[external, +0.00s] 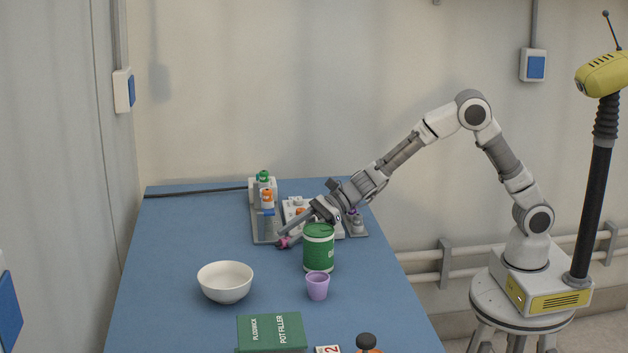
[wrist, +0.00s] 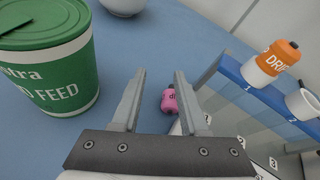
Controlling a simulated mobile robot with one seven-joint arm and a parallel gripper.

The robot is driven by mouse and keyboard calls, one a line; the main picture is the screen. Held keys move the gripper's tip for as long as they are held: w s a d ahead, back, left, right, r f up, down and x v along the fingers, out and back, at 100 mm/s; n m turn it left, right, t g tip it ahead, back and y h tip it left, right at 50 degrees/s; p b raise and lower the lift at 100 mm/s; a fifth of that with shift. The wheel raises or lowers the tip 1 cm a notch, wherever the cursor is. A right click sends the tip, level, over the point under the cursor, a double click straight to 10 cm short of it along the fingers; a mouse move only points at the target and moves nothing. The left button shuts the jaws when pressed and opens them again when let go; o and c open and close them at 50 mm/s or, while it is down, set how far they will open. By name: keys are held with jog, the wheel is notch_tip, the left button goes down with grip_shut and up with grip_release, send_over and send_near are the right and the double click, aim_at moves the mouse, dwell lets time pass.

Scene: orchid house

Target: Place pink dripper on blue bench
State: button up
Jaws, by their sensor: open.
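The pink dripper (external: 283,242) is at my gripper's fingertips, above or on the blue bench (external: 170,290), left of the green tin. In the wrist view the small pink dripper (wrist: 169,101) shows between the two fingers, closer to the right one, against the blue surface. My gripper (wrist: 160,76) is open, its fingers apart on either side of the dripper. In the external view my gripper (external: 294,240) reaches down from the right. I cannot tell whether the dripper touches a finger.
A numbered rack (wrist: 228,77) with an orange-and-white dripper (wrist: 272,62) stands close on the right. A green feed tin (external: 319,250) is near my gripper. The bench's left side is clear.

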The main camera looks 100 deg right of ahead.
jog(key=v, duration=0.4)
jog(key=shift+s+d+r, duration=0.15)
jog(key=shift+s+r, duration=0.05)
jog(key=shift+s, duration=0.15)
jog(key=s+a+r+n+g+y+p, duration=0.1)
jog(key=s+a+r+n+g+p, duration=0.1)
jog(key=s+a+r+n+p, duration=0.35)
jog(key=s+a+r+n+g+y+p, duration=0.1)
jog(key=s+a+r+n+g+p, duration=0.15)
jog(key=s+r+n, duration=0.5)
jog(key=s+a+r+n+g+p, duration=0.1)
jog(key=s+a+r+n+p, duration=0.3)
jog(key=s+r, duration=0.35)
jog(key=s+d+r+n+h+p, duration=0.2)
jog(key=s+d+n+p, duration=0.1)
jog(key=s, duration=0.3)
jog(key=s+d+r+n+g+h+p, duration=0.1)
jog(key=s+d+r+n+h+p, duration=0.1)
jog(key=s+d+n+p, duration=0.1)
jog(key=s+d+r+n+h+p, duration=0.3)
jog(key=s+n+p, duration=0.1)
jog(key=s, duration=0.5)
jog(key=shift+s+n+p, duration=0.3)
jog(key=shift+s+n, duration=0.1)
jog(key=shift+n, duration=0.5)
